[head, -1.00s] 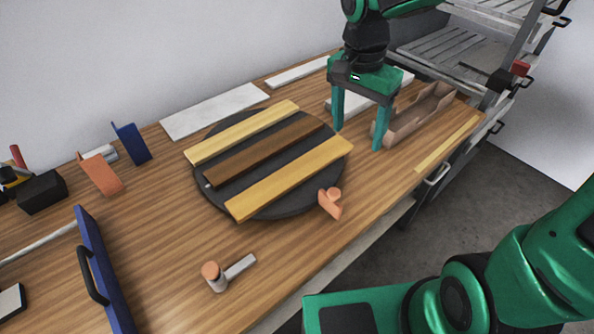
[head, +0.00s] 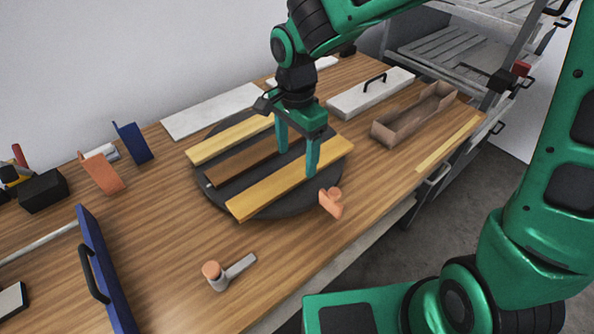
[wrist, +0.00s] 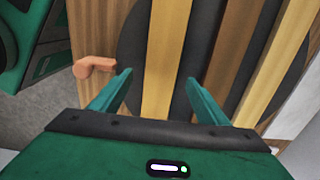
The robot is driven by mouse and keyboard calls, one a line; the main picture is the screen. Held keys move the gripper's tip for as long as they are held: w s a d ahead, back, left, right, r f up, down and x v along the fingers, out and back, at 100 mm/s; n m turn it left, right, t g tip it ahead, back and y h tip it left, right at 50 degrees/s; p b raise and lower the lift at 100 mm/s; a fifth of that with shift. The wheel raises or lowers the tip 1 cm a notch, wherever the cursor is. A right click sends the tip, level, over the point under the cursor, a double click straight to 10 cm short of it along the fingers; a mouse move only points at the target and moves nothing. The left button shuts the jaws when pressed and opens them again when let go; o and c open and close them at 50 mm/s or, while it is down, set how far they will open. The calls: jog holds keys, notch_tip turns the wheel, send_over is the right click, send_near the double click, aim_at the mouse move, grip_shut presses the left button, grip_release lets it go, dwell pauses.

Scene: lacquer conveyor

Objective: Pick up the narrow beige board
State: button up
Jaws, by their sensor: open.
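Three boards lie side by side on a round dark turntable (head: 262,211): a pale beige board (head: 225,140) at the back, a dark brown board (head: 235,167) in the middle and a golden-beige board (head: 262,192) at the front. The back one looks somewhat narrower than the front one, but I cannot tell for sure which is the named board. My gripper (head: 296,164) is open and points down over the front board. In the wrist view, the front board (wrist: 163,50) runs between my fingertips (wrist: 157,77), with the brown board (wrist: 212,45) just right of them. I see no grip on any board.
An orange peg-like handle (head: 331,201) stands at the turntable's front edge. A brown open trough (head: 392,132) and a white handled slab (head: 350,98) lie to the right. A blue panel (head: 104,270) stands at the left.

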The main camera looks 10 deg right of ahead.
aim_at(295, 170)
notch_tip(295, 170, down, 4)
jog(key=shift+w+a+f, duration=0.1)
jog(key=shift+w, duration=0.05)
jog(key=c, duration=1.3)
jog(key=shift+r, duration=0.2)
